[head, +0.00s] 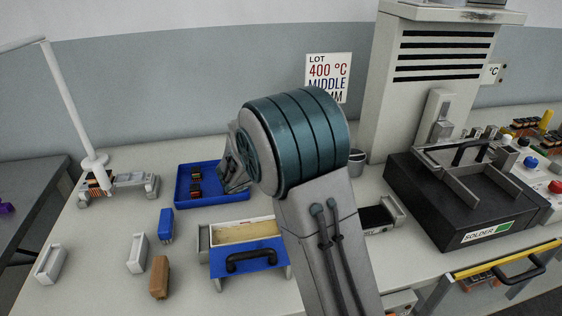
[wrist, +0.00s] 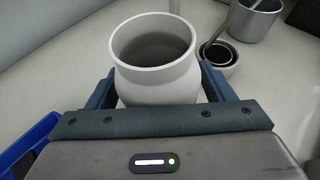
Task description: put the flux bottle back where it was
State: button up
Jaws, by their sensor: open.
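A white, wide-mouthed round vessel (wrist: 155,82) stands upright between my gripper's fingers in the wrist view; it may be the flux bottle, but no label shows. My gripper (wrist: 157,88) is open, with one blue finger on each side of the vessel. I cannot tell whether either finger touches it. In the head view my own arm hides the vessel and most of the gripper, which is by the right end of the blue tray (head: 183,203).
The blue tray holds small dark parts. A grey metal cup (wrist: 250,18) and a small round dish (wrist: 221,60) stand beyond the vessel at the right. The black solder unit (head: 415,205) stands at right.

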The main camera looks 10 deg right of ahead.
jog(key=shift+a+r, duration=0.1)
jog(key=shift+r, duration=0.15)
jog(key=v, duration=1.1)
jog(key=shift+s+a+p, duration=0.25)
jog(key=shift+s+p, duration=0.05)
jog(key=shift+p, duration=0.15)
jog(key=shift+r, duration=0.15)
jog(key=s+d+r+m+g+y+p, duration=0.2)
jog(key=s+d+r+m+g+p, duration=0.35)
jog(key=s+d+m, duration=0.55)
jog(key=s+a+r+m+y+p, duration=0.1)
jog(key=s+r+m+y+p, duration=0.1)
jog(key=s+m, duration=0.5)
jog(key=s+a+r+m+g+y+p, duration=0.1)
jog(key=s+a+r+m+y+p, duration=0.1)
jog(key=s+m, duration=0.6)
jog(key=r+m+y+p, duration=0.1)
jog(key=y+p, duration=0.1)
jog(key=y, duration=0.1)
jog(key=shift+a+r+y+p, duration=0.25)
jog(key=shift+a+y+p, duration=0.05)
